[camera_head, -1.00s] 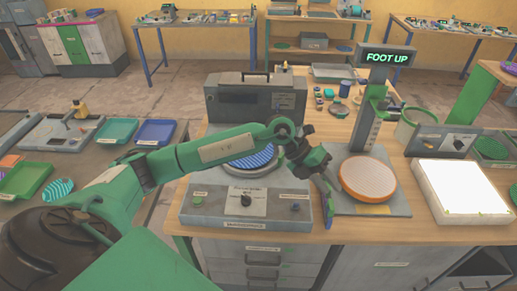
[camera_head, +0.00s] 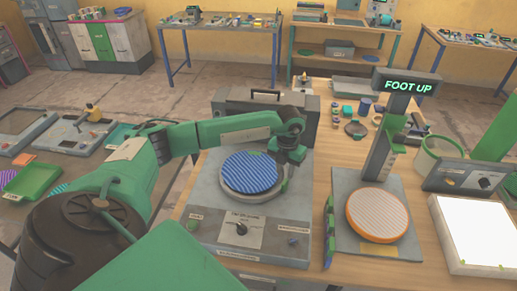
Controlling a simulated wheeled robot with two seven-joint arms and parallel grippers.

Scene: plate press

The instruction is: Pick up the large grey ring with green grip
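A blue striped disc (camera_head: 249,173) lies on the grey machine (camera_head: 215,218) at the centre. A grey round rim (camera_head: 284,187) shows around its right side, and a small green piece sits at its far edge. I cannot tell whether this rim is the large grey ring with green grip. A smaller dark round piece (camera_head: 355,129) lies farther back on the bench. My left gripper (camera_head: 293,157) hangs near the right edge of the blue disc; its fingers are too dark and small to read. My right gripper is not in view.
An orange-rimmed disc (camera_head: 377,216) sits on a grey plate below the "FOOT UP" display (camera_head: 407,84). A white lit panel (camera_head: 475,234) is at the right. A grey case (camera_head: 265,115) stands behind the blue disc. Bare wood shows between the two machines.

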